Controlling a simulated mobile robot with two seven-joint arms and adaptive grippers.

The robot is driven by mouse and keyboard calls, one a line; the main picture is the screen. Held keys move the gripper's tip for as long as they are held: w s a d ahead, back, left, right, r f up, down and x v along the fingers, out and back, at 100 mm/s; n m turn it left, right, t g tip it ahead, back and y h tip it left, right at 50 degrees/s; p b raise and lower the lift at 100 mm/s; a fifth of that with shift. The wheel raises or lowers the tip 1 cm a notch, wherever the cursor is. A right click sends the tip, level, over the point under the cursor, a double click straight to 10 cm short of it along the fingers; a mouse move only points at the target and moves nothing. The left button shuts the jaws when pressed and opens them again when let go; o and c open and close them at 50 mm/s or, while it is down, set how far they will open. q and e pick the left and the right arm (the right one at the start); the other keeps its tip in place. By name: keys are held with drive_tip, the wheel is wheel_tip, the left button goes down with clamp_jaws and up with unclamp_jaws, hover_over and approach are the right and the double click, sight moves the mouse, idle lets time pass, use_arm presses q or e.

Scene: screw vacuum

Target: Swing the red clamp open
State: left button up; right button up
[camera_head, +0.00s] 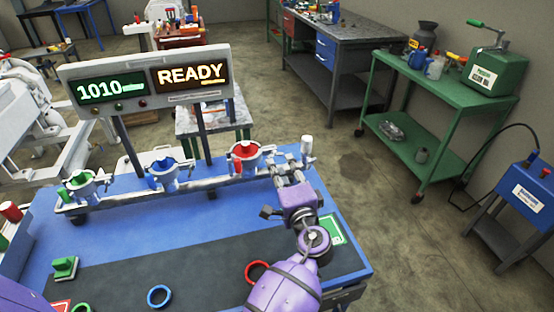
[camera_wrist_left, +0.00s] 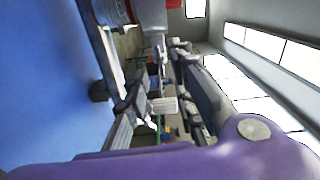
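The red clamp (camera_head: 244,152) is a pale ring-shaped holder with red inside and a red part hanging at its front. It is at the right of the row on the rail along the table's back. My left gripper (camera_head: 287,166) is just right of it, pointing at the rail, and looks open and empty. In the left wrist view, its fingers (camera_wrist_left: 165,62) stand apart with background between them. A red piece (camera_wrist_left: 117,10) shows at the top edge there, cut off. My right gripper is not in view.
A blue clamp (camera_head: 162,174) and a green clamp (camera_head: 82,186) share the rail. A white post (camera_head: 306,148) stands at its right end. A display reading READY (camera_head: 190,76) rises behind. Red (camera_head: 257,271) and blue (camera_head: 159,296) rings lie on the dark mat (camera_head: 205,268).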

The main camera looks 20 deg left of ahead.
sight(275, 154)
use_arm(q)
drive_tip(key=x, duration=0.3)
drive_tip(key=shift+w+a, duration=0.15)
drive_tip(key=shift+w, duration=0.1)
clamp_jaws()
